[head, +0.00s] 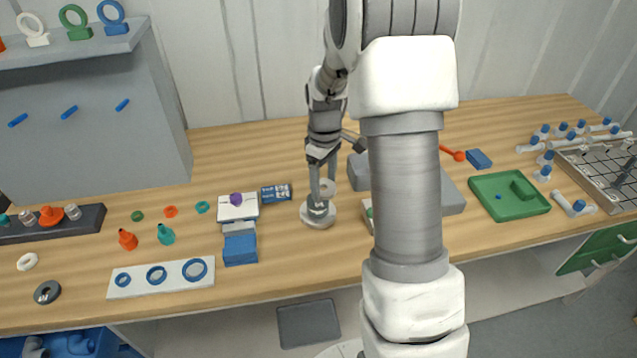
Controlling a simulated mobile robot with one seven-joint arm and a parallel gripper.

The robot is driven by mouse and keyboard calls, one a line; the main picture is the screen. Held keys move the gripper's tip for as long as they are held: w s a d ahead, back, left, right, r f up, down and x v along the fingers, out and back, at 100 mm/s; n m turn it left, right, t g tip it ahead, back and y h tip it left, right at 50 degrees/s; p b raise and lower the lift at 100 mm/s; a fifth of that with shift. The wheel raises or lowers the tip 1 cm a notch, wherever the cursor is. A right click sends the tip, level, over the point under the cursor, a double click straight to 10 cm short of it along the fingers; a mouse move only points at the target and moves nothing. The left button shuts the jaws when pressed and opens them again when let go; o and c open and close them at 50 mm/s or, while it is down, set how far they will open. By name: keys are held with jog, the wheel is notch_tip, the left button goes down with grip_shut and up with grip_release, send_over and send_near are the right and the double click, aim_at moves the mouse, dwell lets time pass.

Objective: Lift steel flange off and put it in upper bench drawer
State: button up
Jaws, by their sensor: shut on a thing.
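My gripper (322,182) points down in the middle of the bench, its fingers closed on a small pale grey ring-like part, which I take to be the steel flange (328,187). The flange is at the fingertips, just over a round pale stand (318,216) with a greyish-green middle. The fingers partly hide the flange and the stand's top, so I cannot tell whether they touch. A green drawer front (590,251) with pale handles shows under the bench at the far right. I cannot tell which drawer is the upper one or whether it is open.
A blue block (240,249), a dark blue can (276,193) and a white box (238,207) stand left of the stand. A grey block (452,195) and a green tray (508,207) lie to the right. My arm hides part of the bench. White-and-blue fittings (571,205) crowd the right end.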

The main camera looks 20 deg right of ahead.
jog(key=s+r+p, duration=0.2)
jog(key=s+r, duration=0.6)
dwell(0.6)
jog(key=shift+s, duration=0.15)
